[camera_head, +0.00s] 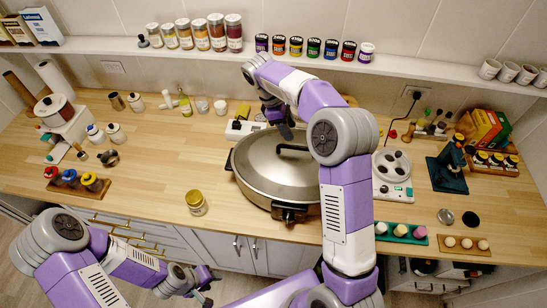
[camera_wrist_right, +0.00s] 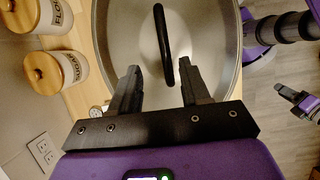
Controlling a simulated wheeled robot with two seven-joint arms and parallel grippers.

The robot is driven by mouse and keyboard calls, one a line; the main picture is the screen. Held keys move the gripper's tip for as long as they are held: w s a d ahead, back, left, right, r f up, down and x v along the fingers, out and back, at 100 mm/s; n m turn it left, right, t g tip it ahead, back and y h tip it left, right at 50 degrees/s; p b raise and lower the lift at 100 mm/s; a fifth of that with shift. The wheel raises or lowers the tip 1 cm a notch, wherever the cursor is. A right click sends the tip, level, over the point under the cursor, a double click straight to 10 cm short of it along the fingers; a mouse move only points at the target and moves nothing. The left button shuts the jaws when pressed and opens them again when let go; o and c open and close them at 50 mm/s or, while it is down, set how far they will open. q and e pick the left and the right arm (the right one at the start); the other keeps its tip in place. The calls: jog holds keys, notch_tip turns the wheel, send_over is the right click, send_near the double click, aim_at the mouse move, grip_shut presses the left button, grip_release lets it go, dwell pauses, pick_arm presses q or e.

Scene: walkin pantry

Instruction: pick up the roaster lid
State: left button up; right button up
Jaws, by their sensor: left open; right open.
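The roaster lid (camera_head: 262,159) is a round, shiny metal dome with a black bar handle (camera_head: 294,148). It sits on the roaster (camera_head: 288,212), a wide pan with black side handles on the wooden counter. My right gripper (camera_head: 284,124) is over the back part of the lid, open and empty. In the right wrist view my right gripper (camera_wrist_right: 160,82) has its fingers apart, with the lid handle (camera_wrist_right: 163,45) ahead of the gap between them. My right arm hides the right side of the roaster. My left gripper (camera_head: 203,288) is open and empty, low in front of the counter.
A shelf (camera_head: 140,46) with jars runs along the wall behind. The counter left of the roaster has free room.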

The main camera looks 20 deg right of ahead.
aim_at(294, 146)
jog(key=shift+f, duration=0.45)
jog(key=x, duration=0.6)
jog(key=shift+s+a+r, duration=0.1)
jog(key=shift+s+a, duration=0.05)
jog(key=shift+s, duration=0.25)
jog(key=shift+f, duration=0.25)
jog(key=shift+c, duration=0.4)
grip_shut()
jog(key=shift+r, duration=0.1)
